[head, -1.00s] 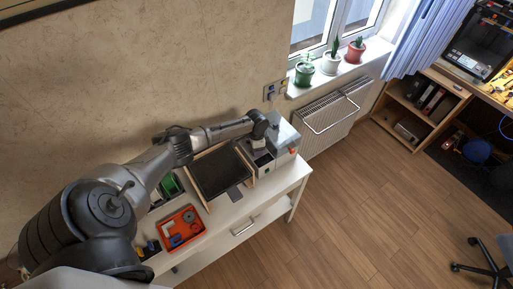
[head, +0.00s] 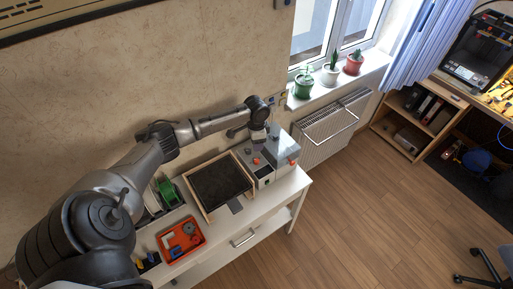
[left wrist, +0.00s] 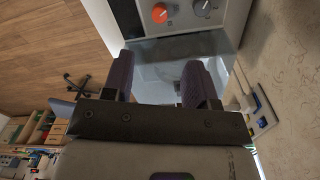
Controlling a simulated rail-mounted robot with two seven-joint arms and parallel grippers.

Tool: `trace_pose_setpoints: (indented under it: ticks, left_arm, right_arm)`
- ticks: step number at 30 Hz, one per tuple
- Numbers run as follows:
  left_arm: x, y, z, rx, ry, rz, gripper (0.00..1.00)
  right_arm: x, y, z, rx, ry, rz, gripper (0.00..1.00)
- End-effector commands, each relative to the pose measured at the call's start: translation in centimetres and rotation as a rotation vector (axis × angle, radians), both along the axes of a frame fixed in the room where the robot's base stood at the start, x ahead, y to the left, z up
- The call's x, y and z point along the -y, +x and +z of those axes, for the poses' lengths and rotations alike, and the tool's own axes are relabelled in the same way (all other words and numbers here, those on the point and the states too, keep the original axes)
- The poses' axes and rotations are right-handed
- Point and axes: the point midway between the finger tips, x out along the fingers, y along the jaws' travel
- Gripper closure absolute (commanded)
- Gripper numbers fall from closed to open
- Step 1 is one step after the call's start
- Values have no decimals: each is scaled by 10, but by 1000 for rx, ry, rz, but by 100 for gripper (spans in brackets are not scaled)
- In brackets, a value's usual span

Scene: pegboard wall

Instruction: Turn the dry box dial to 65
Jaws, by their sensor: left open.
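The dry box (head: 283,148), a pale box with a clear top, stands at the right end of the white bench. An orange dial (head: 257,161) shows on its near side, and another orange-red knob (head: 292,161) farther right. In the left wrist view an orange dial (left wrist: 160,13) and a grey dial (left wrist: 203,8) sit side by side at the top edge; their settings cannot be read. My left gripper (head: 259,142) is above the box. Its two fingers (left wrist: 160,82) are apart with nothing between them, clear of the dials. My right gripper is not in view.
A dark, wood-framed tray (head: 220,182) lies left of the dry box. An orange bin (head: 181,240) with small parts and a green item (head: 168,190) are farther left. A radiator (head: 325,128) and a sill with potted plants stand right of the bench.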

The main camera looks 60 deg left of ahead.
Motion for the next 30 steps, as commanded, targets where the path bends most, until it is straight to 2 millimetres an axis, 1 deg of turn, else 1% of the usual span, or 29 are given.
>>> trace_pose_setpoints:
  ticks: [3, 7, 17, 20, 23, 25, 26, 27, 29, 30]
  left_arm:
    - [0, 0, 11, 1, 1, -1, 47]
    - [0, 0, 16, -1, 1, -1, 47]
    - [0, 0, 17, 0, 0, -1, 47]
    - [0, 4, 17, 11, 0, -1, 47]
    - [0, 20, 19, 54, 0, -1, 47]
    - [3, 40, 23, 109, -5, -4, 47]
    - [7, 50, 25, 137, -11, -7, 47]
    - [14, 66, 28, 179, -23, -14, 47]
    - [28, 90, 36, 247, -45, -28, 47]
    - [38, 107, 45, 301, -63, -35, 47]
  right_arm:
    - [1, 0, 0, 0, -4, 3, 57]
    - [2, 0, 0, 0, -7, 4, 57]
    - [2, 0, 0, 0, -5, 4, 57]
    - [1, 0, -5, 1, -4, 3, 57]
    - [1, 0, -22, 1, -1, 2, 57]
    - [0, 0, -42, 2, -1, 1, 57]
    - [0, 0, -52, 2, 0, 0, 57]
    - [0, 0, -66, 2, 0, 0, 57]
    - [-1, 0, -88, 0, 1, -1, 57]
    - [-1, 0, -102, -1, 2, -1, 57]
